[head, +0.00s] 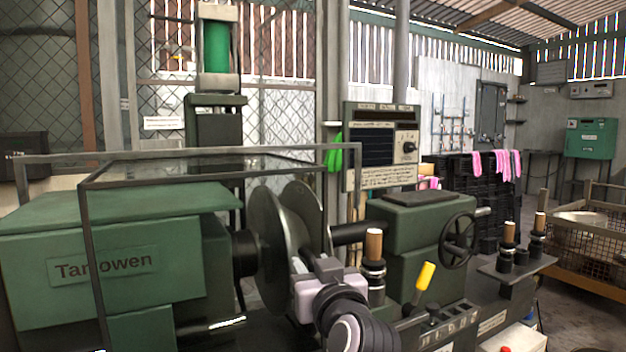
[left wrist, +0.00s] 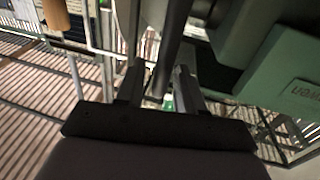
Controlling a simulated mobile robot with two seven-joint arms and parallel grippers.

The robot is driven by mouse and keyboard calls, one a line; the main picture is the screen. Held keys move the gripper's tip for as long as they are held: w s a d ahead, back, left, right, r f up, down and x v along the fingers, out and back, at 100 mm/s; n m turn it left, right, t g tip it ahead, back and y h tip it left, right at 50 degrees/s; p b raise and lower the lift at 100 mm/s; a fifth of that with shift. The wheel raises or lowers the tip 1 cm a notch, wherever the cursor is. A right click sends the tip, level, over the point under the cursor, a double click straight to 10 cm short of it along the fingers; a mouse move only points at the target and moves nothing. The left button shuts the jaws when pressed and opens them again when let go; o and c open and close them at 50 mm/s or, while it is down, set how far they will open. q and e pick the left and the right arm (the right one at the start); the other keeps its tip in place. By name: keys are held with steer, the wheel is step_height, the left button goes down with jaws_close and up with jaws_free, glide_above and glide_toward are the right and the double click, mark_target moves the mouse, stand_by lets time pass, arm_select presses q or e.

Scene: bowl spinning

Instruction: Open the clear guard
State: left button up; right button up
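The clear guard (head: 88,240) is a dark grey frame with see-through panels. In the head view it stands over the green machine, its top bars level and a front post running down at left. Two large grey discs (head: 268,245) on the machine show behind it. My left gripper (head: 322,262) is in front of the discs, below the guard's top bars. In the left wrist view its two fingers (left wrist: 158,84) are apart. A dark bar (left wrist: 174,45) shows between and beyond them; contact with it cannot be told. My right gripper is not in view.
The green headstock (head: 110,260) fills the left. A wooden-topped post (head: 374,245), a yellow lever (head: 425,276) and a handwheel (head: 459,240) stand right of my left arm. A control panel (head: 381,147) rises behind. Open floor shows at far right.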

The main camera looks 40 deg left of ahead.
mark_target(306, 169)
arm_select(q)
step_height(306, 169, up, 16)
steer(key=shift+f+p, duration=0.25)
steer(key=shift+p, duration=0.8)
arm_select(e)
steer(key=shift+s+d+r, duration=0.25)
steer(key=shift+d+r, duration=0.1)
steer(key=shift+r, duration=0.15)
